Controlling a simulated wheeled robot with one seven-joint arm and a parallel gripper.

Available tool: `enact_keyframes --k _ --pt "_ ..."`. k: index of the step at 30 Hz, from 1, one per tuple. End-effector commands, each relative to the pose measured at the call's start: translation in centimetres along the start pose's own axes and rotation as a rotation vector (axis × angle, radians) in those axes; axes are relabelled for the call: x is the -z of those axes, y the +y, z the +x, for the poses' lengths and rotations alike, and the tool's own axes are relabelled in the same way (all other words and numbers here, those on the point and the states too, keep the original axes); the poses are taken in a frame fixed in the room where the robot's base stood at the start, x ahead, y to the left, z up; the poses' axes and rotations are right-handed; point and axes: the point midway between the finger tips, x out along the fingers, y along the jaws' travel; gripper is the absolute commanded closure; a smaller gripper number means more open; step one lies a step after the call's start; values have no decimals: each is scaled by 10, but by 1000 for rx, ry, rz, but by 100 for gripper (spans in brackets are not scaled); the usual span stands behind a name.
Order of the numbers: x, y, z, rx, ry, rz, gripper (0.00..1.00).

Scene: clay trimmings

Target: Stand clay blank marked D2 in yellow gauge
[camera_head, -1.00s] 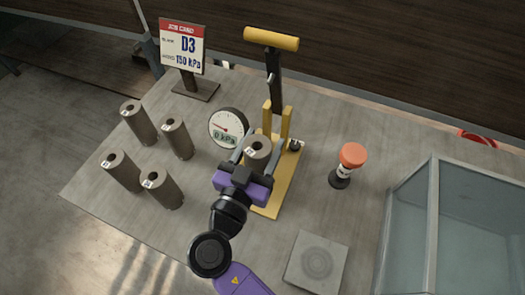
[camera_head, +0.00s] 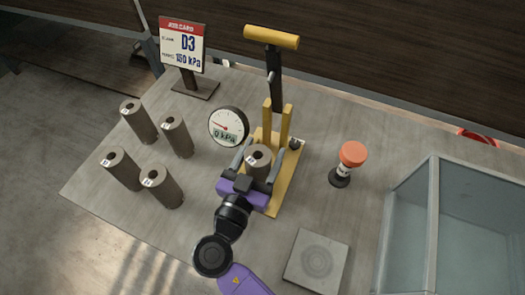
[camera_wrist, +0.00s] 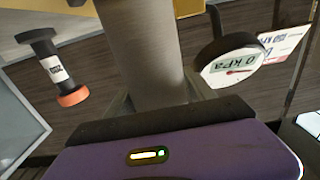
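A grey-brown clay blank (camera_head: 258,164) with a hole in its top stands upright at the front of the yellow gauge (camera_head: 284,188). It also fills the middle of the wrist view (camera_wrist: 145,50). Its small label is too small to read. My gripper (camera_head: 262,158) has its two fingers on either side of the blank, spread wider than it, with narrow gaps showing. The purple palm is on the near side of the blank. The blank's foot is hidden by my gripper. The round dial (camera_head: 228,127) beside the gauge reads 0 kPa.
Several other labelled blanks (camera_head: 140,122) stand at the left. An orange-topped stamp (camera_head: 349,160) stands right of the gauge. A square plate (camera_head: 316,264) and a glass-walled box (camera_head: 432,230) are at front right.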

Motion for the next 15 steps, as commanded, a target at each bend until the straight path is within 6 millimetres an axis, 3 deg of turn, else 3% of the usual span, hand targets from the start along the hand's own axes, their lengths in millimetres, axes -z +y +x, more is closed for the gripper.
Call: enact_keyframes --k 8,15 --pt "4 0 0 0 0 0 37" --pt "0 -1 -40 5 0 2 37"
